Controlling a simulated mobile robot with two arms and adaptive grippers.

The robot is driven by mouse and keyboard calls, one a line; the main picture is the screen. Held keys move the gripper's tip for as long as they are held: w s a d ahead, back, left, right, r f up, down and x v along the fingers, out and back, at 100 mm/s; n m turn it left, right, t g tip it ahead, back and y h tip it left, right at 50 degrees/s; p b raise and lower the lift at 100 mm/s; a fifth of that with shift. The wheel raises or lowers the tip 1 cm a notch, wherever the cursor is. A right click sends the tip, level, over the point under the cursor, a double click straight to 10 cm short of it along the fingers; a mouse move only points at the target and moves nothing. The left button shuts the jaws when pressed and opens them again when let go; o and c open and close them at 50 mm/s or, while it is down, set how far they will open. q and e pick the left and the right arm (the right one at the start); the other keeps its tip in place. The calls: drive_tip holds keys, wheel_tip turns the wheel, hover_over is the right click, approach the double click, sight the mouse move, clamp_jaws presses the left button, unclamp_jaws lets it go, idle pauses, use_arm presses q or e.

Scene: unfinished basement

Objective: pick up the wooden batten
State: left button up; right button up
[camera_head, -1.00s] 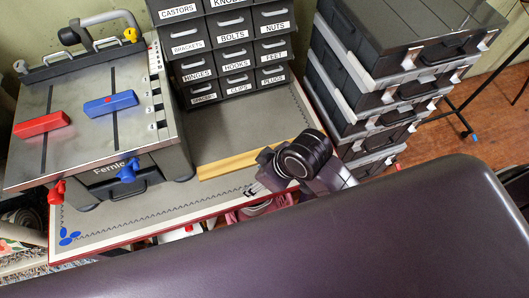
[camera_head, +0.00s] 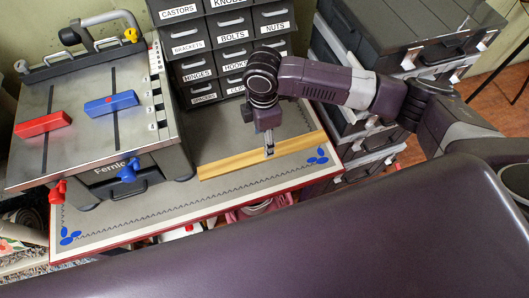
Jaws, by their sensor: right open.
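The wooden batten (camera_head: 228,167) is a long, light yellow-brown strip. It lies on the worktop to the right of the router table, running nearly left to right with its right end slightly farther back. My right gripper (camera_head: 269,151) points down at the batten, right of its middle. Its jaws are open, and a finger shows in front of the batten; whether they touch it is not clear. My left gripper is not in view.
A grey machine table (camera_head: 75,122) with a red block and a blue block stands at left. A labelled drawer cabinet (camera_head: 230,50) stands behind the batten. Stacked dark cases (camera_head: 425,50) stand at right. The worktop's front strip (camera_head: 160,212) is clear.

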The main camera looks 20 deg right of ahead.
wheel_tip(320, 180, down, 7)
drive_tip(key=shift+d+f+p, duration=0.1)
drive_tip(key=shift+d+p, duration=0.05)
drive_tip(key=shift+p, duration=0.6)
drive_tip(key=shift+c, duration=0.4)
drive_tip(key=c, duration=1.3)
